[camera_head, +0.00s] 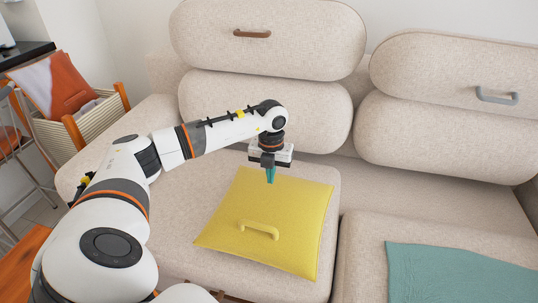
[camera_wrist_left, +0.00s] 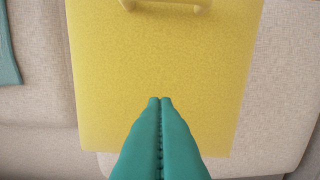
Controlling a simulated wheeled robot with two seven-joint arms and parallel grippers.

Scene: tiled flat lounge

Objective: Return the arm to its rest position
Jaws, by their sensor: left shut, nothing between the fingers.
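My left arm reaches in from the left in the head view, and my left gripper (camera_head: 270,176) points down over the back part of a yellow cushion (camera_head: 224,226). Its teal fingers are shut together with nothing between them, as the left wrist view also shows (camera_wrist_left: 159,102). The cushion lies flat on the sofa seat and fills much of the wrist view (camera_wrist_left: 110,75). A yellow handle (camera_head: 260,229) sits on its top, in front of the gripper. I cannot tell the exact gap between fingertips and cushion. My right gripper is not in view.
The beige sofa (camera_head: 440,195) has back cushions with a brown handle (camera_head: 252,33) and a grey handle (camera_head: 497,97). A teal cloth (camera_head: 460,274) lies on the right seat. A striped basket (camera_head: 86,124) with an orange and white cloth (camera_head: 62,84) stands at the left.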

